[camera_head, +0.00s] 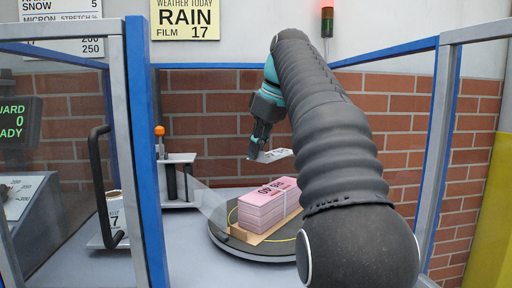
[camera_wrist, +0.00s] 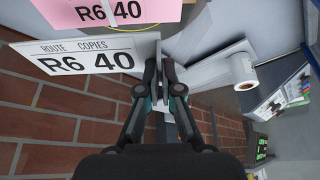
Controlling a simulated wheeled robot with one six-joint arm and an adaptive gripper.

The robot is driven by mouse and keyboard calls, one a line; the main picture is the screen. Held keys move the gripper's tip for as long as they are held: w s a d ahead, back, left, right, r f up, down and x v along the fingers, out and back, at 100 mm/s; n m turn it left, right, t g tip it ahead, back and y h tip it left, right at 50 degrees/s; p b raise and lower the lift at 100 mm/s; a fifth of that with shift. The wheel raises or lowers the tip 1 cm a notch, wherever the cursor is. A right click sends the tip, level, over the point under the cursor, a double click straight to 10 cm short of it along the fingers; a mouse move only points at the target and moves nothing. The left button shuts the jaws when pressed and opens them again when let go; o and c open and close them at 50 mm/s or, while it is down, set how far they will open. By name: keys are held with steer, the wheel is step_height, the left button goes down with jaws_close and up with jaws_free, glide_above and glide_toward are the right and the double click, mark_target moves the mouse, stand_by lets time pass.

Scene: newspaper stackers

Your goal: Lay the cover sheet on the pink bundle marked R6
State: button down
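The cover sheet is a white card reading "ROUTE COPIES R6 40" (camera_wrist: 85,57); it also shows, small and tilted, in the head view (camera_head: 273,156). My gripper (camera_head: 256,152) is shut on one edge of it; in the wrist view the fingertips (camera_wrist: 158,68) pinch its right edge. The pink bundle marked R6 40 (camera_head: 266,208) is a strapped stack on a tan board on the round turntable (camera_head: 228,238). The sheet hangs in the air above and behind the bundle, apart from it. The bundle's pink top also shows in the wrist view (camera_wrist: 112,12).
A blue post (camera_head: 145,150) and clear panels frame the cell. A stand with an orange knob (camera_head: 159,131) is left of the turntable, with translucent film stretching towards the bundle. A white roll (camera_wrist: 243,69) shows in the wrist view. A brick wall (camera_head: 205,127) is behind.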

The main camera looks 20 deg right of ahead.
mark_target(252, 196)
steer(key=shift+f+b, duration=2.75)
steer(key=shift+f, duration=1.05)
steer(key=shift+f+b, duration=0.4)
steer(key=shift+f, duration=0.2)
steer(key=c, duration=1.2)
jaws_free()
steer(key=shift+c, duration=0.2)
